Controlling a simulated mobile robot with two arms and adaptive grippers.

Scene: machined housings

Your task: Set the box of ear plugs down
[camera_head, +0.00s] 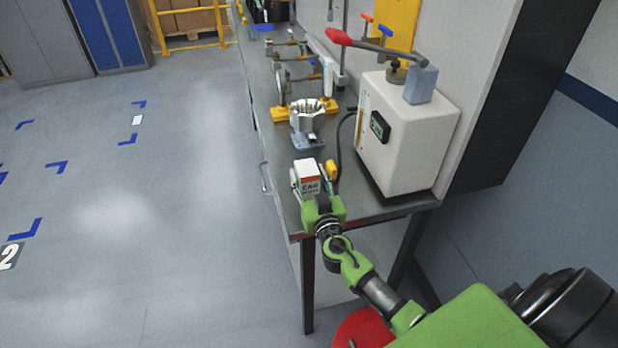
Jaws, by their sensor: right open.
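The box of ear plugs (307,173) is white with an orange band and the letters "EAR" on its side. It appears to stand upright on the near end of the grey workbench (289,213). My right gripper (311,182) is open, with its fingers on either side of the box. Whether the fingers touch the box cannot be told. The gripper's palm hides the box's lower near part. My left gripper is not in view.
A white machine (405,135) stands right of the box. A small yellow object (331,170) is close beside the box. Behind are a grey-blue fixture (306,142) with a metal housing (307,115) and more fixtures. A red round object (365,328) is below.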

